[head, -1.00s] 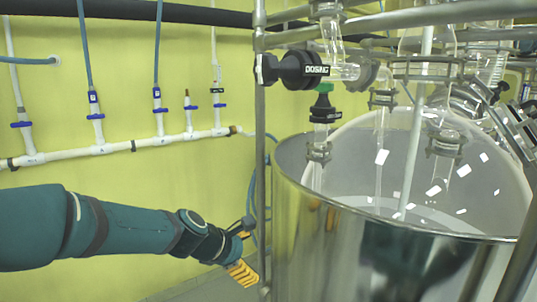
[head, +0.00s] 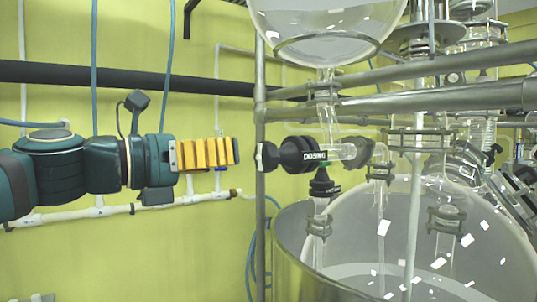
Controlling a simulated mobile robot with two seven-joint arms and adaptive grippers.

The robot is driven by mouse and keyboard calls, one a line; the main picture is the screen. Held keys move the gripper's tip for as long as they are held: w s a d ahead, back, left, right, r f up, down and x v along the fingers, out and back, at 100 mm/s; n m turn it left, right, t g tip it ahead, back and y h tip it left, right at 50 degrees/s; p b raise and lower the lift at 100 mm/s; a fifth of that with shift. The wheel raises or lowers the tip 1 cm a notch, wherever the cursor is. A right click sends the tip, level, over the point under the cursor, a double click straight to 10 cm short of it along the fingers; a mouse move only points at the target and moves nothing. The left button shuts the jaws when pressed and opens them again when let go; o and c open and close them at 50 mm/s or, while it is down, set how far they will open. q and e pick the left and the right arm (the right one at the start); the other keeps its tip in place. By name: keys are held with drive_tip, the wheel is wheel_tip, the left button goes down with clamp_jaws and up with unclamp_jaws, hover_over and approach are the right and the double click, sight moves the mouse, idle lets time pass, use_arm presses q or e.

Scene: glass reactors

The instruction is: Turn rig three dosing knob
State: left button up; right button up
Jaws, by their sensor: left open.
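The dosing knob (head: 268,156) is black and sits at the left end of a black valve body (head: 300,155) with a white "DOSING" label. The valve joins the glass piping under a round glass vessel (head: 325,25). My left gripper (head: 237,151) has yellow fingers and points right at the height of the knob. It is open and empty, with a small gap to the knob in the picture. The fingers overlap from this side, so their spacing is hard to see. My right gripper is not in view. No rig number shows.
A vertical metal post (head: 260,230) stands by the knob, with horizontal rails (head: 430,98) joined to it. A large steel vessel (head: 290,235) with a glass reactor inside stands below. White pipes (head: 110,212) and blue hoses run along the yellow wall behind my arm.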

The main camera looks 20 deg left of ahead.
sight(260, 155)
use_arm(q)
drive_tip(key=x, duration=0.9)
drive_tip(key=shift+w+d, duration=0.2)
drive_tip(key=c, duration=1.2)
